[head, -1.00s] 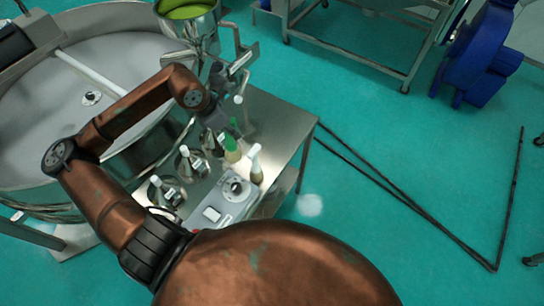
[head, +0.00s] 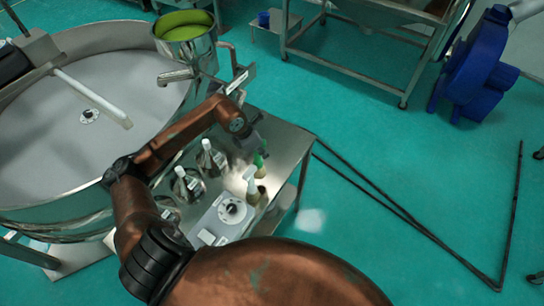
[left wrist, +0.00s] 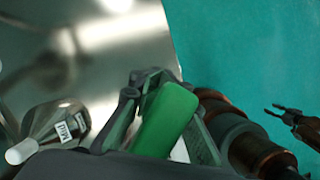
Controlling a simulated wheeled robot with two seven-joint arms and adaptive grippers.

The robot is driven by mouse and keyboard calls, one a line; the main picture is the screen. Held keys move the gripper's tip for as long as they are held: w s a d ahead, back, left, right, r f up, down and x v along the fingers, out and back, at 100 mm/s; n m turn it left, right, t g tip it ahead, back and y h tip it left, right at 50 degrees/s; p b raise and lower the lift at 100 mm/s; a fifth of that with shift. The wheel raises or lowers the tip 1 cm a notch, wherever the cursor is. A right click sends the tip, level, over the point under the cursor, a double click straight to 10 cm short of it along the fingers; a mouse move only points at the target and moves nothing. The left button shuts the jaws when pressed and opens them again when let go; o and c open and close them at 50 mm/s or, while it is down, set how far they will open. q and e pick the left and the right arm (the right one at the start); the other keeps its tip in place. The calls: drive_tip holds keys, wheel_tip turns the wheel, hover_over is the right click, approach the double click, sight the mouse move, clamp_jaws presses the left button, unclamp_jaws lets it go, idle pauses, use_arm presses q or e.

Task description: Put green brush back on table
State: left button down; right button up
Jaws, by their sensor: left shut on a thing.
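The green brush (head: 260,161) is at my left gripper (head: 256,147), over the right part of the metal table (head: 290,142). In the left wrist view, its green handle (left wrist: 165,120) lies between the fingers of my left gripper (left wrist: 150,100), which is shut on it. I cannot tell whether the brush touches the table top; its lower end is hidden in the wrist view. My right gripper (left wrist: 285,112) shows small at the right of the left wrist view, its fingers apart and empty, over the floor.
A pale-handled brush (head: 252,188) stands just in front of the green one. A control box (head: 226,214) and labelled flasks (head: 187,184) are close by on the left. The large round sieve (head: 70,150) fills the left. Green floor lies beyond the table's right edge.

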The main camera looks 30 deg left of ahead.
use_arm(q)
drive_tip(key=p+x, duration=0.2)
drive_tip(key=x, duration=0.6)
drive_tip(key=shift+w, duration=0.15)
drive_tip(key=c, duration=1.8)
unclamp_jaws()
drive_tip(key=shift+p, duration=0.3)
drive_tip(key=shift+r, duration=0.15)
drive_tip(key=b+v, duration=0.3)
drive_tip(key=v, duration=0.8)
drive_tip(key=shift+a+r, duration=0.1)
drive_tip(key=shift+r, duration=0.3)
